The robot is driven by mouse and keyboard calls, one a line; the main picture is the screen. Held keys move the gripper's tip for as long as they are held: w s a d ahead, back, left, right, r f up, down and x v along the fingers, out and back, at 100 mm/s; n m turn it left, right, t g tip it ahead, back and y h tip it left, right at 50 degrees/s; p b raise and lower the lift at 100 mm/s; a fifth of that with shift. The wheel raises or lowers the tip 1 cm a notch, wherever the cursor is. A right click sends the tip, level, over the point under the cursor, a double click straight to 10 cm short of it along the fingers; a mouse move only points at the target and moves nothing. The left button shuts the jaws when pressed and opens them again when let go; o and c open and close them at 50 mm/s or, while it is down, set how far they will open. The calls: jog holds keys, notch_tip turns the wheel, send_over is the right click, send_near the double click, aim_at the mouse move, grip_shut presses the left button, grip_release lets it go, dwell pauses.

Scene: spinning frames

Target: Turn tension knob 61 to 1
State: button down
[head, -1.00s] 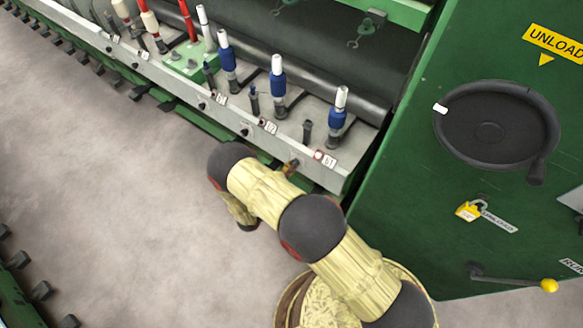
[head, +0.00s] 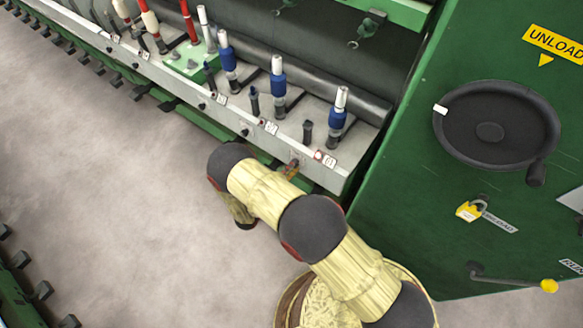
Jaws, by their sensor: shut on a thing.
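The label tag for position 61 (head: 329,162) sits on the grey rail (head: 190,98) near its right end, next to a small red dot. My gripper (head: 292,168) is at the rail's front face, just below and left of that tag. It is shut at the spot where a tension knob would sit; the knob itself is hidden by the fingers, and its setting cannot be read. My arm covers part of the floor and the rail's lower edge.
Blue and white bobbins (head: 338,118) stand on spindles along the rail. Another small knob (head: 245,132) shows farther left. The floor at left is clear.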

jog(key=c, duration=1.5)
grip_release()
jog(key=v, duration=1.2)
